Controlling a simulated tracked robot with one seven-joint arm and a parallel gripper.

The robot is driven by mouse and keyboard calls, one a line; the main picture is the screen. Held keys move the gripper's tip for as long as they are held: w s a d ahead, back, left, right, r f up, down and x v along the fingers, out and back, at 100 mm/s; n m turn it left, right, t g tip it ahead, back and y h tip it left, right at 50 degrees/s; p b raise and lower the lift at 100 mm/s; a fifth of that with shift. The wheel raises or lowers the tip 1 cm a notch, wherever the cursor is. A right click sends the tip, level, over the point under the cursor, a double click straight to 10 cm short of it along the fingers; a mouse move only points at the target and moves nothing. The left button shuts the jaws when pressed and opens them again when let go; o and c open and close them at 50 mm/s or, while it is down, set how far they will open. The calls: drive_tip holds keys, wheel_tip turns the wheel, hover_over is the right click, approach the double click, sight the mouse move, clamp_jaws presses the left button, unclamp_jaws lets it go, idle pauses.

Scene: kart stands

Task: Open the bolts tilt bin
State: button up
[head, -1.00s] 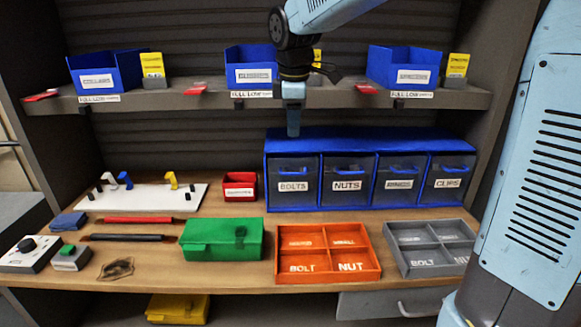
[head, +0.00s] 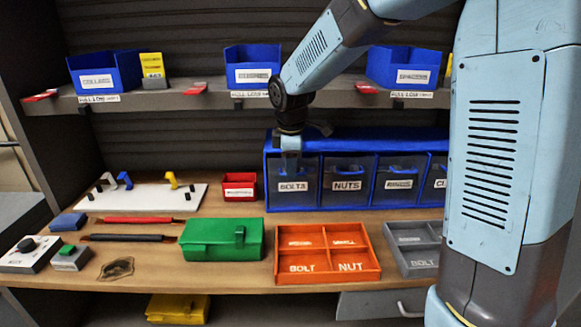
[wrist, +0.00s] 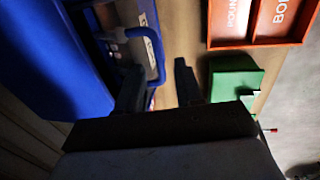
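The bolts tilt bin (head: 293,196) is the leftmost dark-fronted bin in the blue bin rack (head: 375,143). Its front looks closed and carries a white BOLTS label. My gripper (head: 290,165) is in front of the top of this bin and hides its handle in the head view. In the wrist view my gripper (wrist: 159,78) has its two dark fingers apart. A blue handle (wrist: 150,45) shows just beyond them, with its lower end reaching toward the gap between the fingers. I cannot tell whether a finger touches it.
To the right are the NUTS bin (head: 347,196) and further bins. An orange divided tray (head: 328,275), a green case (head: 222,238) and a red box (head: 239,186) are on the bench. The shelf (head: 200,98) with blue boxes is above. My arm hides part of the rack's right end.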

drive_tip(key=shift+f, duration=0.45)
clamp_jaws()
drive_tip(key=shift+w, duration=0.1)
idle(1.1)
